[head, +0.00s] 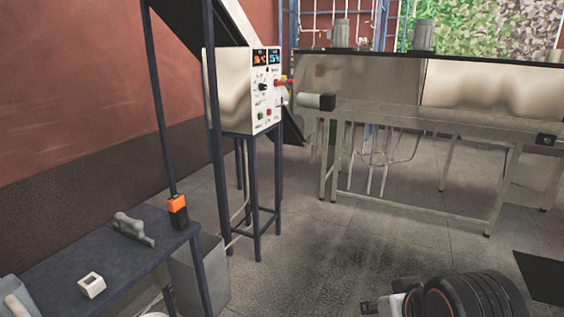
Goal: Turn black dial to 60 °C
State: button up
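The black dial (263,87) is a small round knob on the pale front panel of a metal control box (229,88). Its pointer setting is too small to read. Above it are an orange-lit display (259,58) and a blue-lit display (273,57); their digits are not clearly legible. Part of my arm, dark with orange rings, shows at the bottom right of the head view. A small grey and dark end part beside it may be my gripper (383,304). It is far from the dial, and its fingers cannot be made out.
The box stands on a dark frame (257,190). Green and red buttons (265,114) sit low on its panel, and a red-yellow switch (282,81) at its right edge. A long metal machine (375,80) stands right. A dark table (105,262) is at left. The middle floor is clear.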

aim_at(263, 87)
jog(key=i+z, duration=0.15)
jog(key=i, duration=2)
